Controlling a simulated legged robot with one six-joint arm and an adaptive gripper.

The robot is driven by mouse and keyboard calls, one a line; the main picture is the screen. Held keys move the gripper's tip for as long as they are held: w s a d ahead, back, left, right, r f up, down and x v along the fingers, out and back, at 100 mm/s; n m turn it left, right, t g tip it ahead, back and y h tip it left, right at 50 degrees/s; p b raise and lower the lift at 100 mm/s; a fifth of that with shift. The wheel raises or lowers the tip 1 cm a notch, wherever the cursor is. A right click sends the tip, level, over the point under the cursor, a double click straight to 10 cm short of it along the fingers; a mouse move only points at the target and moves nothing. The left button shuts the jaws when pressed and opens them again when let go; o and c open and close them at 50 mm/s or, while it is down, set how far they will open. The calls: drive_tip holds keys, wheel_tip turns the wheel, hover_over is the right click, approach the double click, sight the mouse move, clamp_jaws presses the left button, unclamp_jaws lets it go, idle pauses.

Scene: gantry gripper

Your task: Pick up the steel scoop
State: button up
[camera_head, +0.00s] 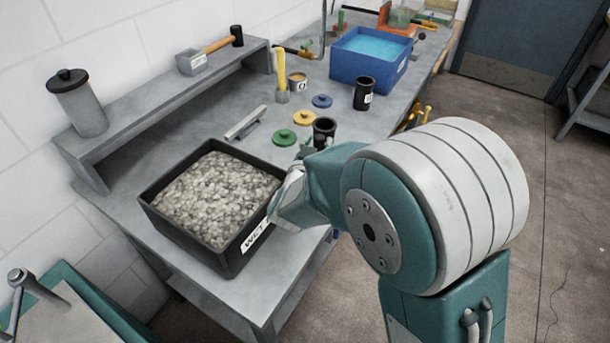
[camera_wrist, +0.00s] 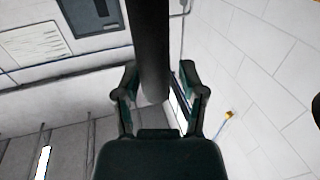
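The steel scoop (camera_head: 193,62) lies on the raised shelf at the back left in the head view. It has a grey box-like metal head, and its orange-brown handle runs right to a black end. My gripper (camera_head: 310,148) is low over the bench, right of the dark bin and well apart from the scoop. My forearm partly hides it there. In the wrist view my gripper (camera_wrist: 160,82) has its two fingers spread. A dark cylinder shows between them, and I cannot tell whether they touch it. The scoop does not show in the wrist view.
A dark bin (camera_head: 161,211) of grey pebbles stands at the bench's front. A lidded grey canister (camera_head: 80,105) stands at the shelf's left end. A blue tub (camera_head: 345,68), a black cup (camera_head: 324,128) and a labelled black cup (camera_head: 363,94) stand to the right.

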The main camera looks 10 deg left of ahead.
drive_tip(key=shift+d, duration=0.15)
clamp_jaws()
drive_tip(key=shift+d+r, duration=0.1)
